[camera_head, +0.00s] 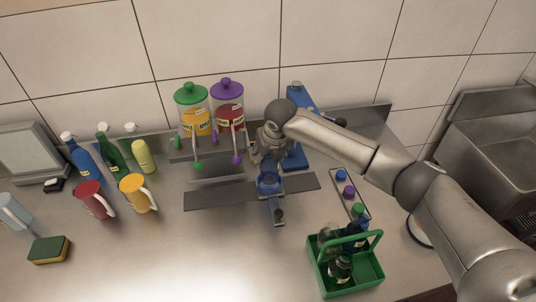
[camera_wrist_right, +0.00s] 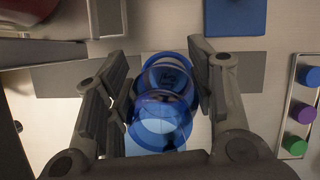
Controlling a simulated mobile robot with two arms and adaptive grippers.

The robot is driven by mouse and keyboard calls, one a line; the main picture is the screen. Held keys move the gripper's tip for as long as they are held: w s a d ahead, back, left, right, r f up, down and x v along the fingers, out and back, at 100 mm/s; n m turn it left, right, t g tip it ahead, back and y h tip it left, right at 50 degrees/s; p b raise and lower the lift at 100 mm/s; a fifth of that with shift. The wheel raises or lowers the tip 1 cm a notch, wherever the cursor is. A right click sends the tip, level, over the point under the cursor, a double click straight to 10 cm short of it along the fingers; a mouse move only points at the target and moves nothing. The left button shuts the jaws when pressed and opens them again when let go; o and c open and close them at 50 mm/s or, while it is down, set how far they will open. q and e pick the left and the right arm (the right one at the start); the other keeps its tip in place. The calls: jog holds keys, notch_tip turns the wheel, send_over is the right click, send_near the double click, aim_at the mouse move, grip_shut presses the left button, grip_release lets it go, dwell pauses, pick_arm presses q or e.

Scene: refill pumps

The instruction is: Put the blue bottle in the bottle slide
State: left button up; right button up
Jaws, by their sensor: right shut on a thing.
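My right gripper (camera_head: 266,163) reaches in from the right and points down over a long dark grey strip, which may be the bottle slide (camera_head: 213,196). In the right wrist view, my right gripper (camera_wrist_right: 157,60) is shut on a see-through blue bottle (camera_wrist_right: 163,118), held between its two fingers. In the head view the blue bottle (camera_head: 268,184) shows below the fingers, at the strip's middle. The strip also shows behind the bottle in the wrist view (camera_wrist_right: 66,77). I cannot tell whether the bottle touches it. My left gripper is not in view.
A blue stand (camera_head: 297,158) is just behind the gripper. Two dispensers, green-lidded (camera_head: 190,97) and purple-lidded (camera_head: 227,91), stand behind the strip. A green crate (camera_head: 347,281) with bottles is in front right, near a cap tray (camera_head: 350,192).

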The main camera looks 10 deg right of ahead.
aim_at(267, 163)
dwell(0.3)
jog(key=shift+f+b, duration=0.3)
jog(key=shift+f, duration=0.6)
jog(key=shift+f, duration=0.15)
jog(key=shift+f, duration=0.6)
dwell(0.6)
jog(key=o, duration=1.3)
